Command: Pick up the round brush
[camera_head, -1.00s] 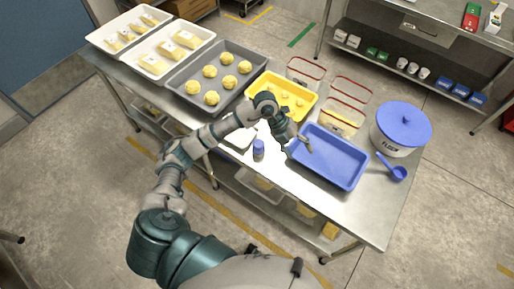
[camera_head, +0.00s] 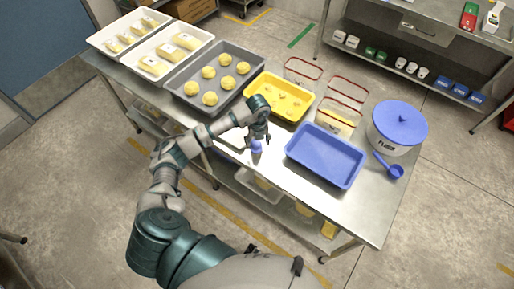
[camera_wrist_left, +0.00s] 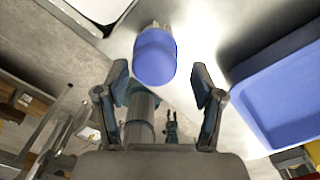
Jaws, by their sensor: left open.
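The round brush (camera_head: 256,147) is a small blue piece standing near the front edge of the steel table, left of the blue tray. In the left wrist view the brush (camera_wrist_left: 155,56) shows a smooth blue body with a pale tip at its far end. My left gripper (camera_head: 259,138) is at the brush, partly covering it in the head view. In the wrist view the gripper (camera_wrist_left: 158,75) is open, with one finger to each side of the brush and gaps between. I cannot tell that anything touches. My right gripper is out of view.
The blue tray (camera_head: 325,156) lies right of the brush. A yellow tray (camera_head: 279,98) is behind it, and a white tray lies partly hidden beside the arm. A flour tub (camera_head: 399,128) and blue scoop (camera_head: 389,167) stand further right. Bare steel lies at the front edge.

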